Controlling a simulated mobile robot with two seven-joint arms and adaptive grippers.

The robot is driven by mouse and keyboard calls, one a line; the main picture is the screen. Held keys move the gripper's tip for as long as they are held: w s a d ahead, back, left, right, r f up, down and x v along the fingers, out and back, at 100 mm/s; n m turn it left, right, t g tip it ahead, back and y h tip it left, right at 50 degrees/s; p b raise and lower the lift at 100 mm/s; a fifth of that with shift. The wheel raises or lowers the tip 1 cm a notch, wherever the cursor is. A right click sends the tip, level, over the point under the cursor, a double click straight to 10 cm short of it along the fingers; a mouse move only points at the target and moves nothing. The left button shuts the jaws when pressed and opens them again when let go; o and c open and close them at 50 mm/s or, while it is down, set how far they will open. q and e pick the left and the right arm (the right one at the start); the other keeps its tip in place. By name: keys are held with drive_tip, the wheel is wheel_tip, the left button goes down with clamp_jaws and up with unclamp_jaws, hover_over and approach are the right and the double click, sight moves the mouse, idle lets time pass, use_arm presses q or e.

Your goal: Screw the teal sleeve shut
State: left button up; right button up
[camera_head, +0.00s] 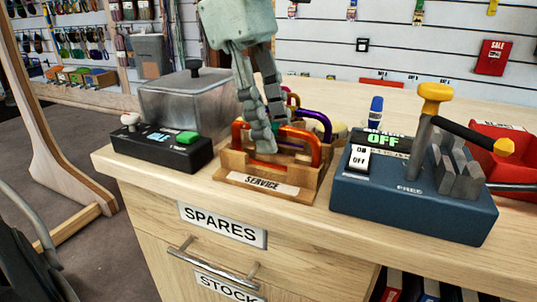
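The wooden rack marked SERVICE (258,186) stands on the bench, left of centre. It holds several carabiners, among them an orange one (313,150) in front and a purple one (318,120) behind. My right gripper is not in view.
A black device with a green button (175,148) stands left of the rack, before a lidded grey container (188,100). Right of the rack is a blue tester (410,205) with a yellow-topped lever (428,105). A red tray (505,150) lies farther right.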

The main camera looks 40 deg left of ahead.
use_arm(q)
drive_tip(key=shift+f, duration=0.65)
drive_tip(key=shift+s+d+r+b, duration=0.1)
drive_tip(key=shift+s+d+b, duration=0.1)
drive_tip(key=shift+s, duration=0.4)
drive_tip(key=shift+s+d+b, duration=0.1)
drive_tip(key=shift+s+b, duration=0.1)
drive_tip(key=shift+s, duration=0.4)
drive_tip(key=shift+r, duration=0.1)
drive_tip(key=shift+r+p, duration=1.2)
drive_tip(key=shift+r, duration=0.1)
drive_tip(key=shift+w+a+p, duration=0.25)
drive_tip(key=shift+w+p, duration=0.2)
drive_tip(key=shift+w, duration=0.75)
